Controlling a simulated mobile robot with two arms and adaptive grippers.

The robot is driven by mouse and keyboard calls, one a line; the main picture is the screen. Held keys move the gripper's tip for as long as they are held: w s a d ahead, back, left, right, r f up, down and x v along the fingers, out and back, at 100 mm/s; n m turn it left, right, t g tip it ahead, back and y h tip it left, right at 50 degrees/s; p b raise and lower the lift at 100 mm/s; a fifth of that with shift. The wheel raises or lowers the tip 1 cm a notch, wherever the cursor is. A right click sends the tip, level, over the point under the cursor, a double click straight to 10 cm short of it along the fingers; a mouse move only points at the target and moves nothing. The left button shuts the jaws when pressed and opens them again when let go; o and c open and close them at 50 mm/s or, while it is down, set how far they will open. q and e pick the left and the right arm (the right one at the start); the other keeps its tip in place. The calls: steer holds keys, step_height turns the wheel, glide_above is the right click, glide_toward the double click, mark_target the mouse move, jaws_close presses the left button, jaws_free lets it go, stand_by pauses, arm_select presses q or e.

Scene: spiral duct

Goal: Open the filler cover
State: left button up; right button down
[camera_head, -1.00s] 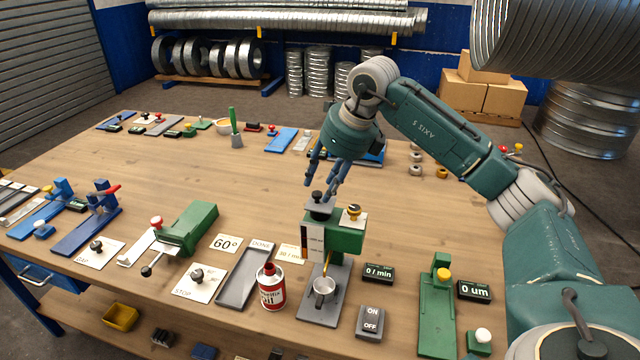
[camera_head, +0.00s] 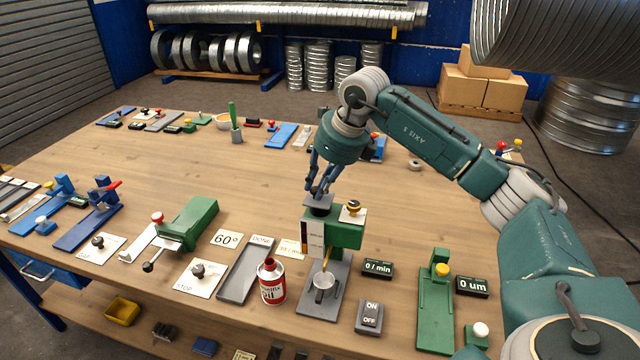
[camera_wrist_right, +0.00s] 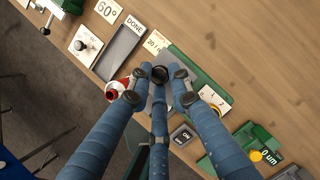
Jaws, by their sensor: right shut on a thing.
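The filler cover (camera_head: 319,207) is a small dark grey plate with a black knob on top of the green dispensing unit (camera_head: 346,234). My right gripper (camera_head: 318,191) comes down from above, and its blue fingers are shut on the knob. In the right wrist view the fingers close around the black knob (camera_wrist_right: 160,74). The plate is at the top of the unit; I cannot tell whether it is seated or slightly lifted. The fingers hide part of the knob. My left gripper is not in view.
A red and white oil can (camera_head: 271,283) stands left of the unit. A metal cup (camera_head: 325,287) sits on its base below the spout. A yellow-topped knob (camera_head: 353,207) is on the unit's right side. An ON/OFF switch (camera_head: 369,318) and a display (camera_head: 378,268) lie to the right.

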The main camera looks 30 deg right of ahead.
mark_target(309, 203)
steer(key=w+a, duration=0.4)
steer(key=shift+w+r+p, duration=0.15)
steer(key=shift+w+p, duration=0.15)
steer(key=shift+w, duration=0.05)
steer(key=shift+d, duration=0.1)
steer(key=c, duration=1.6)
jaws_free()
steer(key=shift+s, duration=0.1)
steer(key=v, duration=1.2)
